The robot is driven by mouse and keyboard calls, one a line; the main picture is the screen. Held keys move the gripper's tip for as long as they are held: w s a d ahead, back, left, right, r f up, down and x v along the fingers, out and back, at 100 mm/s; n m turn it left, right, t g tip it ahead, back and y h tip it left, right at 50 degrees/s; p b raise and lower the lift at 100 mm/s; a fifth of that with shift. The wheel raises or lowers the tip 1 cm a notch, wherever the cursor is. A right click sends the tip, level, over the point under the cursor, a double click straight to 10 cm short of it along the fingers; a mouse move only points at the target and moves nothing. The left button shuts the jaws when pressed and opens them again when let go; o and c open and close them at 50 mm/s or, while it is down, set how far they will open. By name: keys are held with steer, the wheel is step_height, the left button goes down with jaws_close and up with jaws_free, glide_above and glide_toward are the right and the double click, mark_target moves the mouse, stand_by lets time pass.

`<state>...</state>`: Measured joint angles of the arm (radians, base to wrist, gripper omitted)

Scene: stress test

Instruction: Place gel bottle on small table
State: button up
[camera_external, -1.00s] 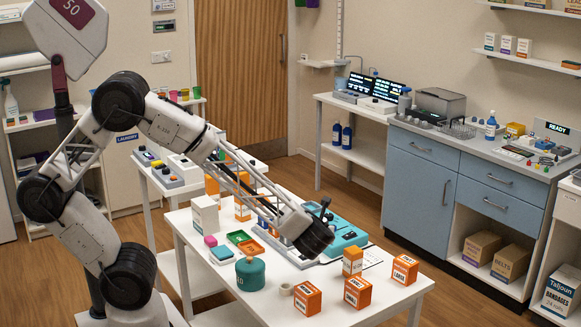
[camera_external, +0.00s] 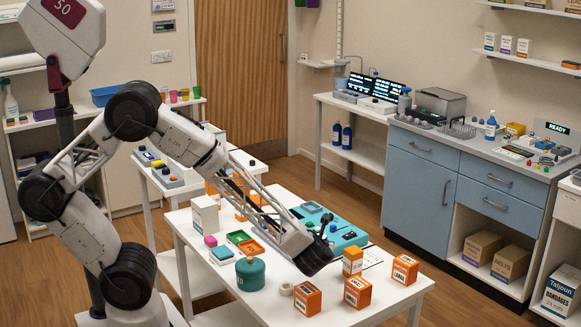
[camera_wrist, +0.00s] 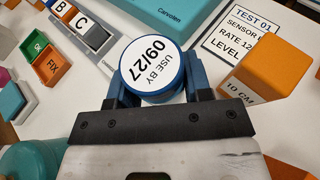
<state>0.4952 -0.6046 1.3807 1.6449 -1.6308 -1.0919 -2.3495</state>
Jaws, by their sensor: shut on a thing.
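My gripper (camera_external: 315,264) hangs low over the white table (camera_external: 340,314) in the front middle. In the wrist view its fingers (camera_wrist: 160,86) are shut on a round blue container (camera_wrist: 152,62) with a white top reading "USE BY 09/27". Only its top and some blue side show, so I cannot tell if this is the gel bottle. In the external view it is hidden by my wrist. A blue bottle with a white label (camera_external: 491,128) stands on the right counter. A smaller white table (camera_external: 215,170) with devices stands behind the front table; which table is meant is unclear.
Orange boxes (camera_external: 357,292) stand right of my gripper, and a teal canister (camera_external: 250,274) stands to its left. A teal case (camera_external: 342,232) lies behind. Small green and orange trays (camera_external: 250,247) sit at left.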

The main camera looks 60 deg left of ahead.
steer(key=shift+f, duration=2.05)
steer(key=o, duration=1.1)
steer(key=shift+f, duration=0.15)
steer(key=shift+c, duration=0.2)
steer(key=shift+v, duration=1.1)
steer(key=v, duration=0.3)
steer(key=shift+w, duration=0.1)
step_height(320, 180, up, 7)
